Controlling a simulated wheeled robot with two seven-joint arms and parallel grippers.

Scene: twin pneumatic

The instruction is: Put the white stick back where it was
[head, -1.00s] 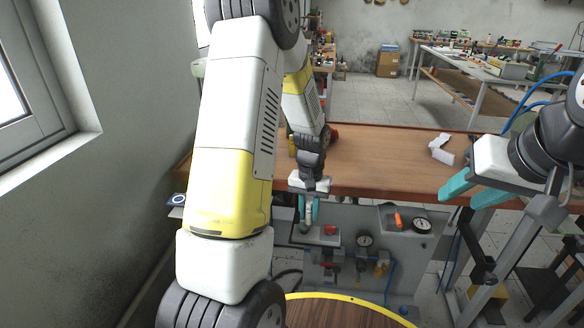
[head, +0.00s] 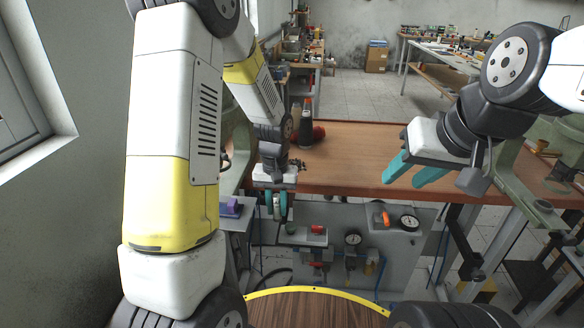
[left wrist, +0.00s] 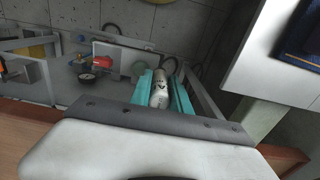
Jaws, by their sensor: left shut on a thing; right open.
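The white stick (head: 277,205) is between the teal fingers of my left gripper (head: 276,212), which is shut on it in front of the bench, left of the grey panel. In the left wrist view the stick (left wrist: 160,88) is a short white cylinder with dark marks, gripped between the two teal fingers (left wrist: 160,95). Its far end is hard to make out. My right gripper (head: 408,175) is open and empty, its teal fingers apart over the bench's right part.
The grey panel (head: 390,265) carries gauges (head: 352,238), an orange handle (head: 385,218) and a red part (head: 317,229). A purple object (head: 230,208) lies on a small stand at left. The wooden bench top (head: 350,160) has dark bottles (head: 306,125) at its back left.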

